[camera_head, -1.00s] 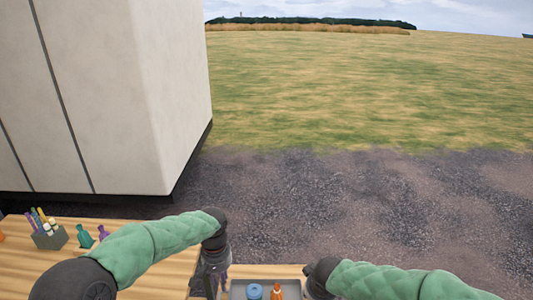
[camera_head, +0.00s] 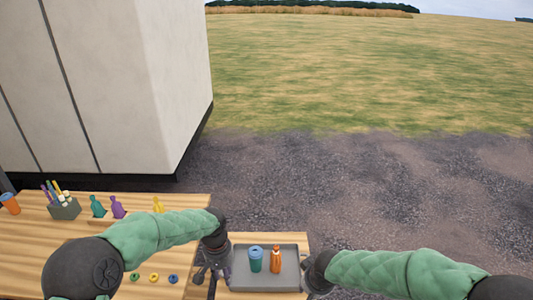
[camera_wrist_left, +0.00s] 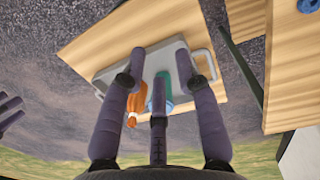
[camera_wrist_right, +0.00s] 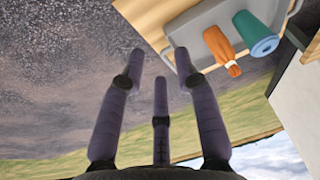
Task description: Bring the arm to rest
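My left gripper (camera_head: 213,272) points down over the left edge of the grey tray (camera_head: 262,284) in the head view. Its fingers are spread apart and empty; in the left wrist view (camera_wrist_left: 160,62) the tray lies beyond them. My right gripper (camera_head: 318,282) is by the tray's right edge, partly hidden by its own wrist. In the right wrist view (camera_wrist_right: 159,62) its fingers are spread with nothing between them. A teal cup with a blue top (camera_head: 255,262) and an orange bottle (camera_head: 276,262) stand side by side on the tray, apart from both grippers.
The wooden table (camera_head: 30,240) at left holds a grey holder (camera_head: 65,210) with pens, teal (camera_head: 97,207), purple (camera_head: 117,208) and yellow bottles (camera_head: 158,204), an orange cup (camera_head: 10,206) and small rings (camera_head: 154,278). A pale wall (camera_head: 120,80) stands behind. Gravel at right is clear.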

